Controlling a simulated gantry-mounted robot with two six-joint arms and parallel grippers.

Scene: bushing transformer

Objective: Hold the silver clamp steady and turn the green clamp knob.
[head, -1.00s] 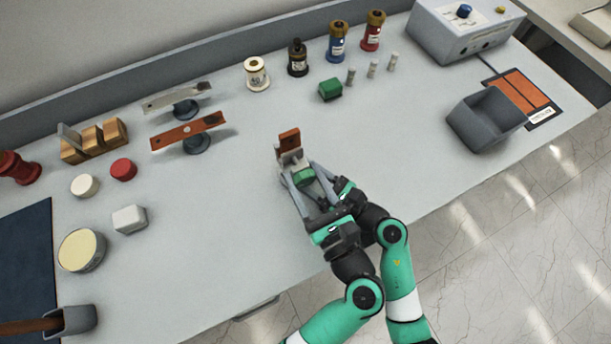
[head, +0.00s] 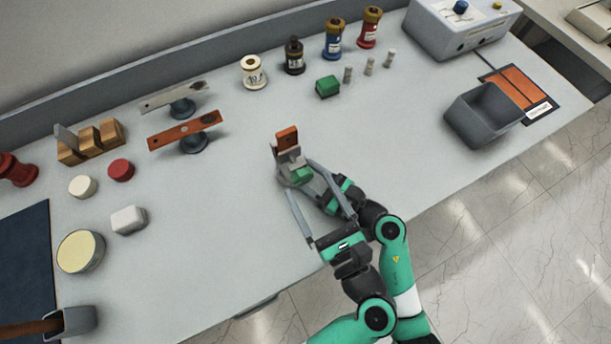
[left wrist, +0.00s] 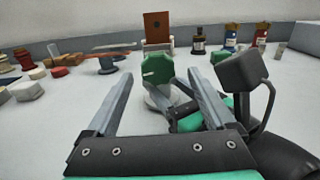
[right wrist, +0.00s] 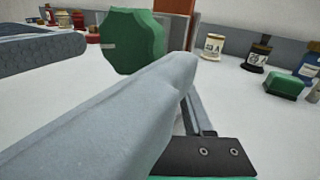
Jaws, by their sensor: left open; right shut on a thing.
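The silver clamp (head: 288,158) stands upright near the bench's front, with an orange-brown plate (head: 286,138) at its top. Its green knob (head: 302,175) faces the front; the left wrist view shows the knob (left wrist: 158,71) as a faceted disc with a pale slot. My left gripper (left wrist: 160,80) is open and empty, its fingers pointing at the knob from either side, apart from it. My right gripper (right wrist: 190,70) comes in low from the right and is shut on the clamp below the knob. Its near finger hides the exact grip in the right wrist view.
Two bars on round stands (head: 185,130) are at the back left. A green block (head: 327,86) and several bottles stand behind the clamp. A grey bin (head: 484,113) is at the right. The bench around the clamp is clear; my two arms lie close together.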

